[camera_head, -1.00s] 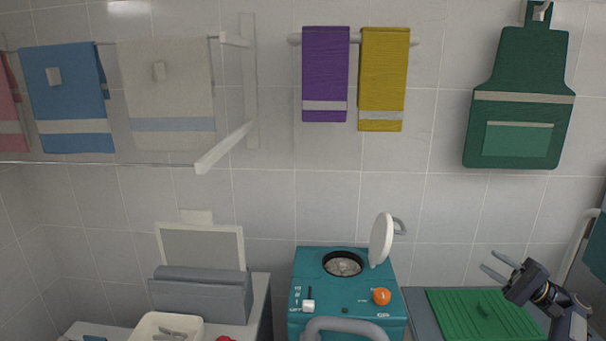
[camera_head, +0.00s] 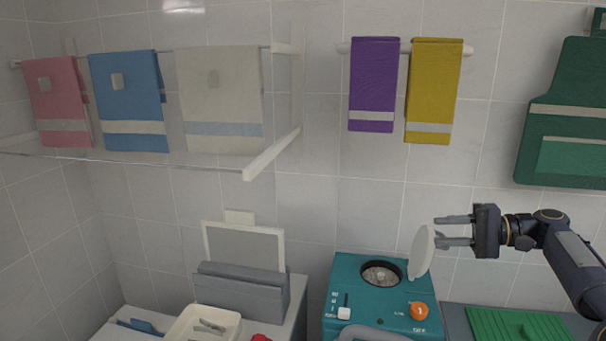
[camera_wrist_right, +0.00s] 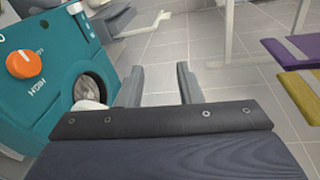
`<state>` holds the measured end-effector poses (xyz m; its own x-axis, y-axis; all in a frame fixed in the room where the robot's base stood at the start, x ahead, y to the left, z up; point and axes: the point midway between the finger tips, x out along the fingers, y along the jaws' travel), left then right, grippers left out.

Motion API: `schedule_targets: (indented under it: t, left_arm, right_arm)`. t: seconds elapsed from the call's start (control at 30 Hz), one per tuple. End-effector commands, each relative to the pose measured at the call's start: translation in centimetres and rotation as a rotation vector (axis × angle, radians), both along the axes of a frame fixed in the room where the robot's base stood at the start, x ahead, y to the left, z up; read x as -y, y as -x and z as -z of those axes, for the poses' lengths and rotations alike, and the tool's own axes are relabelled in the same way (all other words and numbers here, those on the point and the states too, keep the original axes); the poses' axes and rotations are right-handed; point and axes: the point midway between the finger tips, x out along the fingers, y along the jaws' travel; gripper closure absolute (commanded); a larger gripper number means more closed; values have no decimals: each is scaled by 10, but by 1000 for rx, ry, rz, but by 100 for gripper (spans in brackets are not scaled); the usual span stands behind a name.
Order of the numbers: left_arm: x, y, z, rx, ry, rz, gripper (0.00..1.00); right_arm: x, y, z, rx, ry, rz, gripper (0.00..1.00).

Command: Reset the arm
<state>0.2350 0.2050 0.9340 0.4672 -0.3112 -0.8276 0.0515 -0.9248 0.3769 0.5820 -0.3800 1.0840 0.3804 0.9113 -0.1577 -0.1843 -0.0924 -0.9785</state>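My right gripper (camera_head: 454,231) comes in from the right in the head view. Its two fingers are apart with nothing between them, and they point left beside the raised white lid (camera_head: 422,254) of the teal machine (camera_head: 345,283). I cannot tell whether the fingertips touch the lid. In the right wrist view the gripper's fingers (camera_wrist_right: 160,82) are spread over empty space, with the teal machine (camera_wrist_right: 40,70) and its orange knob to the left. My left gripper is not in view.
Pink, blue and white towels (camera_head: 126,100) hang on a rack at left. Purple (camera_head: 374,85) and yellow (camera_head: 433,92) towels hang from a wall bar. A green apron (camera_head: 570,115) hangs at right. A green board (camera_head: 510,325) lies right of the machine.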

Motion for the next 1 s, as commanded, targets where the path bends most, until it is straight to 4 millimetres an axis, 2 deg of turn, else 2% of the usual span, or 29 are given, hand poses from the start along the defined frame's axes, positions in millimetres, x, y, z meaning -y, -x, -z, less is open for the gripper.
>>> schedule_targets:
  t: [0.03,0.1,0.2,0.3,0.47,0.6,0.7,0.83,1.0]
  left_arm:
    - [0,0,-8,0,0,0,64]
    - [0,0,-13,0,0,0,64]
    - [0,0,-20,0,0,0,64]
    - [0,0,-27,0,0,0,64]
    - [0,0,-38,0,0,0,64]
    - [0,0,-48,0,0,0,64]
    - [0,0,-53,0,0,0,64]
    - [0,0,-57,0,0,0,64]
    - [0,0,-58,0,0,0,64]
  right_arm:
    - [-39,11,-20,-19,101,-36,67]
    - [-79,30,-26,-43,234,-59,67]
    - [-120,66,-29,-62,418,-73,67]
    - [-146,112,-24,-60,589,-69,67]
    - [-162,194,-5,-23,822,-43,67]
    - [-165,263,25,39,969,-19,67]
    - [-166,302,50,89,1033,-8,67]
    - [-169,332,76,143,1078,-5,67]
    - [-172,346,93,171,1096,-7,67]
